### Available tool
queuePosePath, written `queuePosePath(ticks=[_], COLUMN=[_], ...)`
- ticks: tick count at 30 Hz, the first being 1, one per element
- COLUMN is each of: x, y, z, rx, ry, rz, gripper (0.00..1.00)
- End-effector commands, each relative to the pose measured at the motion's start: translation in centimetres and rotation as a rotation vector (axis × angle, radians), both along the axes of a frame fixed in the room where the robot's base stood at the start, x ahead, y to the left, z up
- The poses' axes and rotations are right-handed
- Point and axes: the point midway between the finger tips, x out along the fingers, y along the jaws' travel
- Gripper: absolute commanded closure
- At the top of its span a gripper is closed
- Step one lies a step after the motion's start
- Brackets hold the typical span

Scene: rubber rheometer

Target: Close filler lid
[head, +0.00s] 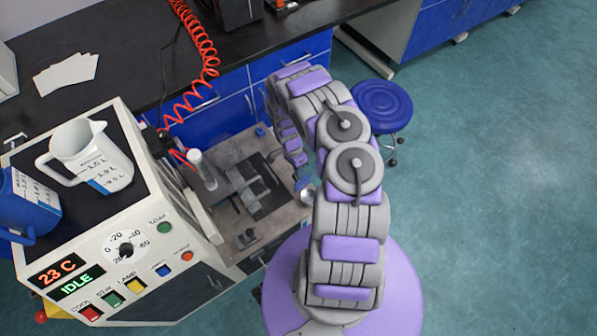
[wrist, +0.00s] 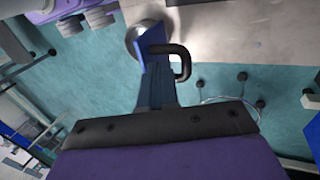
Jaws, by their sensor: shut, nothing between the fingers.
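My gripper (head: 302,180) hangs at the right edge of the machine's metal deck, partly hidden behind my arm in the head view. In the wrist view, its narrow dark blue fingers (wrist: 155,85) are shut and hold nothing. A black C-shaped handle (wrist: 184,62) is right beside the fingertips; whether they touch is unclear. A round pale metal part (wrist: 137,38) shows just behind the tips, and a small round metal part (head: 308,194) also shows beside my gripper in the head view. Which part is the filler lid, and its angle, I cannot tell.
The metal deck (head: 235,150) carries an upright cylinder (head: 203,168). Left of it stands the control panel (head: 120,265), reading 23 C and IDLE, with a white jug (head: 90,155) and a blue jug (head: 28,205) on top. A blue stool (head: 382,105) stands right; the floor there is open.

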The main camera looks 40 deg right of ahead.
Motion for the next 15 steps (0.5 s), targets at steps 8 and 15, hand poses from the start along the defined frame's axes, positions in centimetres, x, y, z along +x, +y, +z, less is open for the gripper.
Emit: queuePosePath(ticks=[8, 15], x=[-0.20, -0.69], y=[0.13, 0.36], z=[0.39, 0.56], rx=[-0.006, -0.010], ry=[-0.058, -0.157], rz=[0.000, 0.000], gripper=[1.00, 1.00])
